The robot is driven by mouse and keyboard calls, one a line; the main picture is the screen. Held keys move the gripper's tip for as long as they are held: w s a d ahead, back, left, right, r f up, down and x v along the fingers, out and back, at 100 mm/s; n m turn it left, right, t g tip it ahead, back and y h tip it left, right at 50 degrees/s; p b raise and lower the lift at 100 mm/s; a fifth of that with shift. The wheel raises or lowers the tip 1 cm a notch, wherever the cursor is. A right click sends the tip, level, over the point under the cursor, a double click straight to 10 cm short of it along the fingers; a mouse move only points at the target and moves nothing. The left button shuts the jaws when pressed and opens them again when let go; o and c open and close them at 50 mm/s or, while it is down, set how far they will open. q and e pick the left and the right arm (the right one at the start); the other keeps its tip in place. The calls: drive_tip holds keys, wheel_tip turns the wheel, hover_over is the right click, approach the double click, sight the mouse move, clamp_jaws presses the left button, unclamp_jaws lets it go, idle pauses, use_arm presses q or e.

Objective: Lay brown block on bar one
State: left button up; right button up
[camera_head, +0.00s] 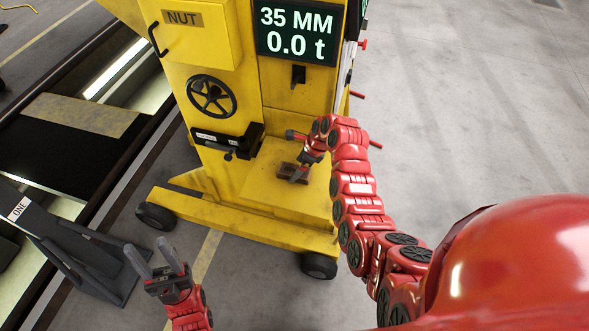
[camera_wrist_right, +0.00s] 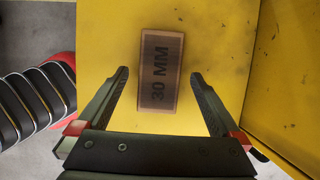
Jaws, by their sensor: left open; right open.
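The brown block (camera_wrist_right: 160,68), marked "30 MM", lies flat on the yellow ledge of the lifting jack. In the head view the block (camera_head: 288,171) is partly covered by my right gripper (camera_head: 300,166). In the right wrist view my right gripper (camera_wrist_right: 162,92) is open, with one finger on each side of the block's near part and gaps on both sides. I cannot tell its height over the ledge. A dark bar with a "ONE" label (camera_head: 19,209) stands at the left. My left gripper (camera_head: 153,258) is open and empty near the bottom left.
The yellow jack (camera_head: 215,160) stands on wheels, with a handwheel (camera_head: 211,96), a "NUT" panel and a display (camera_head: 297,30) reading "35 MM" and "0.0 t". A dark rail pit runs along the left. The floor at the right is clear.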

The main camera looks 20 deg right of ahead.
drive_tip(key=shift+x, duration=0.8)
clamp_jaws()
drive_tip(key=shift+r, duration=0.15)
drive_tip(key=shift+r+b, duration=0.35)
drive_tip(key=shift+r, duration=0.05)
wheel_tip(320, 180, up, 2)
drive_tip(key=shift+r+b, duration=0.1)
drive_tip(key=shift+b, duration=0.9)
drive_tip(key=s, duration=0.3)
drive_tip(key=shift+a+r, duration=0.1)
drive_tip(key=shift+a, duration=0.3)
drive_tip(key=s+p, duration=0.1)
drive_tip(key=s+a+r+p, duration=0.1)
drive_tip(key=s+p, duration=0.1)
drive_tip(key=shift+s+a+r, duration=0.15)
drive_tip(key=shift+s+r, duration=0.25)
drive_tip(key=s+a+p, duration=0.2)
drive_tip(key=s+p, duration=0.3)
drive_tip(key=s, duration=0.3)
drive_tip(key=shift+s+a, duration=0.25)
drive_tip(key=shift+s, duration=0.05)
